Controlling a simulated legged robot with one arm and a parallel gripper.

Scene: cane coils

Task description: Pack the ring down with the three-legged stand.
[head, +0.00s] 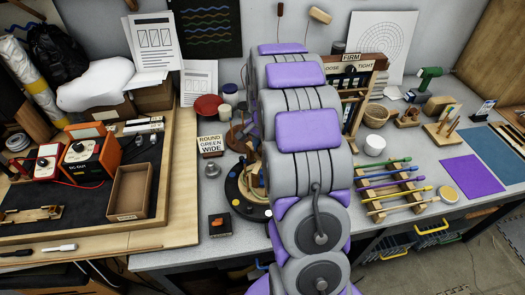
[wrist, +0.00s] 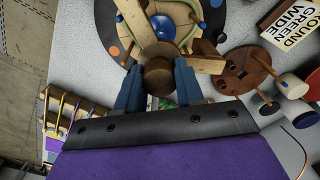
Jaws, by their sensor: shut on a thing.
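My gripper (wrist: 158,85) has blue fingers closed on the brown round knob (wrist: 158,72) of a wooden piece, which looks like the three-legged stand (wrist: 136,20). Pale wooden arms spread from below the knob, one towards the top and one to the right. The stand is over or on a dark round board (wrist: 97,32) with coloured dots. A blue rounded part (wrist: 162,28) shows between the arms. The ring is not clearly told apart; pale curved pieces show around the stand. In the head view my arm hides the gripper and most of the dark board (head: 233,192).
A brown disc with holes (wrist: 236,84) and pegs lies right of the gripper in the wrist view. A "ROUND GREEN WIDE" sign (head: 210,146) stands behind the board. A rack of coloured rods (head: 393,190) is to the right. A small dark box (head: 220,224) sits at the front.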

